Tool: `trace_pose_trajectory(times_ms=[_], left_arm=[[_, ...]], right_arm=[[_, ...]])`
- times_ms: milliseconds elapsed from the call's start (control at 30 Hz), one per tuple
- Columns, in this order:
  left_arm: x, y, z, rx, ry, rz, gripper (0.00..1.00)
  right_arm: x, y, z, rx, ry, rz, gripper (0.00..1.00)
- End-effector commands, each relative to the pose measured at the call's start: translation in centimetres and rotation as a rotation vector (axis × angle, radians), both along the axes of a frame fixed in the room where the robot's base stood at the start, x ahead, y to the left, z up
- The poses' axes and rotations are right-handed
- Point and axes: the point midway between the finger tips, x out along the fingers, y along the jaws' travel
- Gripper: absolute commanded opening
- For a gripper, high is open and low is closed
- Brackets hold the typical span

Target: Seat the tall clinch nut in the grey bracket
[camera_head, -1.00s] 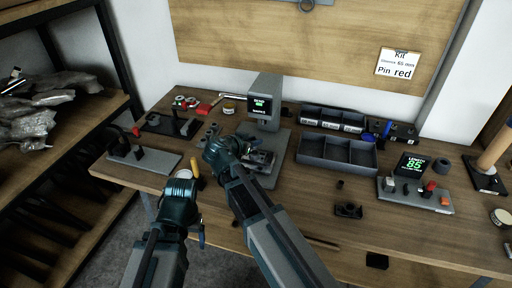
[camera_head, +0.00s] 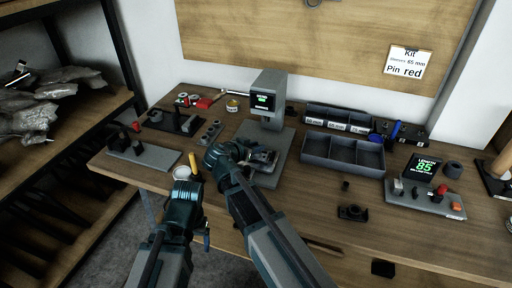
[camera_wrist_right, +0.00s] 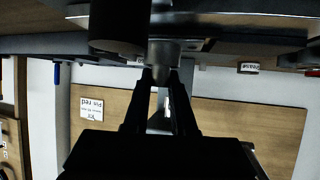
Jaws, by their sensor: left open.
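My right gripper (camera_head: 240,156) reaches in low at the grey press (camera_head: 268,97), over its base (camera_head: 272,178). In the right wrist view, which is upside down, its fingertips (camera_wrist_right: 162,78) close on a short metallic cylinder (camera_wrist_right: 163,57) that looks like the tall clinch nut. A small grey part (camera_head: 263,157) lies on the press base by the gripper and may be the grey bracket; the gripper partly covers it. My left gripper (camera_head: 187,184) is open and empty in front of the table's near edge, left of the right arm.
A grey divided tray (camera_head: 342,154) stands right of the press, before labelled bins (camera_head: 338,121). A dark block with a round top (camera_head: 352,213) and a small dark piece (camera_head: 346,186) lie on the table. A gauge with display 85 (camera_head: 421,168) stands right. A fixture (camera_head: 143,150) stands left.

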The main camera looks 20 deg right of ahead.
Motion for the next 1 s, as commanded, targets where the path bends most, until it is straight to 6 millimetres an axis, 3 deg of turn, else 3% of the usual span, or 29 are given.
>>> trace_pose_trajectory(times_ms=[33,133,633,1000], left_arm=[[0.0,0.0,-0.1,0.000,0.000,0.000,0.80],[0.0,0.0,-0.2,0.000,0.000,0.000,0.80],[0.0,0.0,-0.1,0.000,0.000,0.000,0.80],[0.0,0.0,1.7,0.000,0.000,0.000,0.80]], right_arm=[[-0.3,0.1,-0.6,0.021,0.009,-0.008,0.37],[-0.4,0.0,-0.6,0.022,0.010,-0.011,0.54],[-0.5,-0.1,-0.5,0.022,0.009,-0.013,0.54],[-0.8,-0.6,1.2,0.020,0.009,-0.010,0.54]])
